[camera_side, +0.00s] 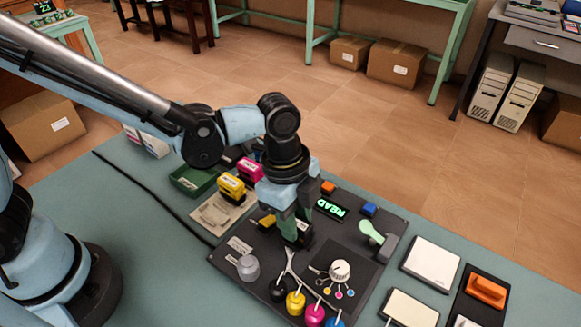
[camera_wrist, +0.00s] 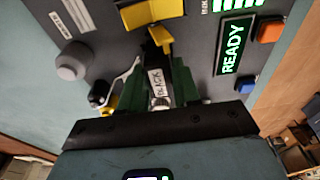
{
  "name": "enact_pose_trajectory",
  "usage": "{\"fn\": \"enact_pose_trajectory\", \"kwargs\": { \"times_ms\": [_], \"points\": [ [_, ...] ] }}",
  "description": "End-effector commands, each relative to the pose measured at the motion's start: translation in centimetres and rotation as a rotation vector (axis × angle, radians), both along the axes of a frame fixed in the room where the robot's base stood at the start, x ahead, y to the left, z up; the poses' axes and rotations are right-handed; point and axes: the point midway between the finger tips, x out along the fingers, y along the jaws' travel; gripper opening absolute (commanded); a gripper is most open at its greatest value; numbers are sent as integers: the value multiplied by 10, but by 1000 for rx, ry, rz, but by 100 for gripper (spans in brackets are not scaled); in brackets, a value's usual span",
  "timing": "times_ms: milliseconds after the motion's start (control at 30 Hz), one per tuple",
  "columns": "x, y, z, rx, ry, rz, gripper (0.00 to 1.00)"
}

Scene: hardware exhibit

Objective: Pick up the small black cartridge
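The small black cartridge, with a white label reading BLACK (camera_wrist: 157,82), sits between the two green fingers of my gripper (camera_wrist: 158,95) in the wrist view. In the side view my gripper (camera_side: 296,232) points down at the dark panel, and the dark body of the cartridge (camera_side: 305,241) shows around the fingertips, low over the panel. The fingers stand close on both sides of it. Whether they press on it, and whether its lower end rests in the panel, is hidden.
The dark panel bears a lit READY display (camera_side: 331,208), a green lever (camera_side: 371,232), a white knob (camera_side: 340,271) and a grey knob (camera_side: 248,267). Coloured bottles (camera_side: 295,303) stand at the front. Yellow (camera_side: 232,187) and magenta (camera_side: 249,170) cartridges stand at left.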

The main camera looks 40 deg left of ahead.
Motion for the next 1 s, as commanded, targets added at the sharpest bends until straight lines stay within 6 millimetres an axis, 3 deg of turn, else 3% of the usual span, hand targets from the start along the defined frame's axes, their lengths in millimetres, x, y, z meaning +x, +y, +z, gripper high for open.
{"fn": "enact_pose_trajectory", "kwargs": {
  "times_ms": [67, 1000],
  "points": [
    [0, 0, 0, 0, 0, 0, 3],
    [0, 0, 61, 0, 0, 0, 3]
  ]
}}
